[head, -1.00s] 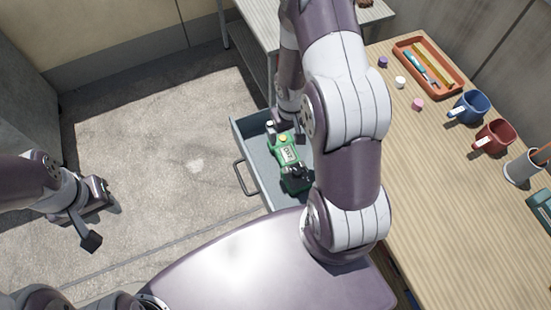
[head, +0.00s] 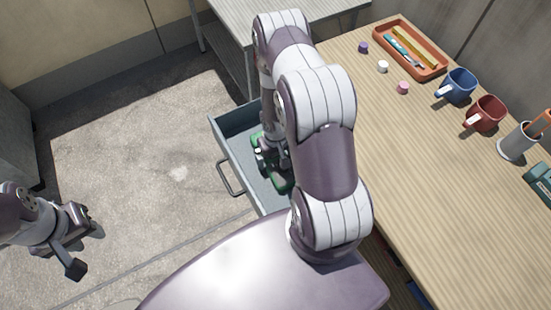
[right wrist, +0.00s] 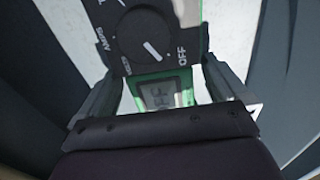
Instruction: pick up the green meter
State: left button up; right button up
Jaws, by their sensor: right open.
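The green meter (head: 281,184) lies in the open grey drawer (head: 220,146), mostly hidden by my right arm in the head view. In the right wrist view the meter (right wrist: 162,92) fills the space ahead, with a black dial face marked OFF, green edges and a small grey display. My right gripper (head: 268,157) is over the meter in the drawer. Its open fingers (right wrist: 163,80) stand on either side of the meter; whether they touch it I cannot tell. My left gripper (head: 80,241) is open and empty above the floor at the far left.
The wooden desk (head: 430,180) at right holds an orange tray (head: 437,65), a blue mug (head: 457,86), a red mug (head: 486,113), a pen cup (head: 517,142) and a teal device (head: 542,182). A grey table (head: 230,22) stands behind. The floor left of the drawer is clear.

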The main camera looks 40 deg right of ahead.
jog(key=shift+c, duration=0.3)
jog(key=shift+r, duration=0.1)
jog(key=c, duration=1.1)
